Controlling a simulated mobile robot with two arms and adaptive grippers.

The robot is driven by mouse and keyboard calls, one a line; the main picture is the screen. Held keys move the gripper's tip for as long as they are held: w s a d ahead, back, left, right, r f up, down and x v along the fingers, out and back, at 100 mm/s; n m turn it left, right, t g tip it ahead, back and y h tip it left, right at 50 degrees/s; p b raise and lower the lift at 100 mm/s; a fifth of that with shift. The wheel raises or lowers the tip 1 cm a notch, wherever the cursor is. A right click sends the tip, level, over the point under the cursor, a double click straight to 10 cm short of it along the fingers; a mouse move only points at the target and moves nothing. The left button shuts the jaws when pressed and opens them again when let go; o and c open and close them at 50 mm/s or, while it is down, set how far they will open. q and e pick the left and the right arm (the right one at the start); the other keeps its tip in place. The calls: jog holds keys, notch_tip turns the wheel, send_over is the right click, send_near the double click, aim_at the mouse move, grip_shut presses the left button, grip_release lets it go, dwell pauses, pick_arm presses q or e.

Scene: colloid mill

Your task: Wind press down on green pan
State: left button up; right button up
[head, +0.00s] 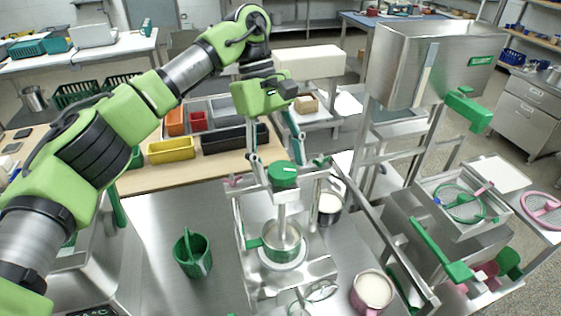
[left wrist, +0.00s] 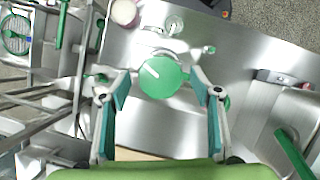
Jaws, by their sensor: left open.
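The press (head: 240,205) is a metal frame standing on the steel table, with a round green knob (head: 284,174) on top. The knob shows in the left wrist view (left wrist: 160,80) as a green disc with a short white mark. A shaft runs from the knob down into a small metal pan (head: 283,243) with a green handle, inside the frame. My left gripper (head: 276,157) points down over the knob. It is open, one teal-padded finger on each side of the knob, with gaps visible in the left wrist view. My right gripper is not in view.
A green jug (head: 192,254) stands left of the press. A pink-handled pot (head: 372,291) with pale contents is at front right, and another pot (head: 328,205) stands right behind. A steel machine (head: 420,65) rises at right. Coloured bins (head: 171,150) sit on the table behind.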

pick_arm(q)
jog(key=v, duration=0.7)
jog(key=shift+r, duration=0.1)
jog(key=shift+r, duration=0.1)
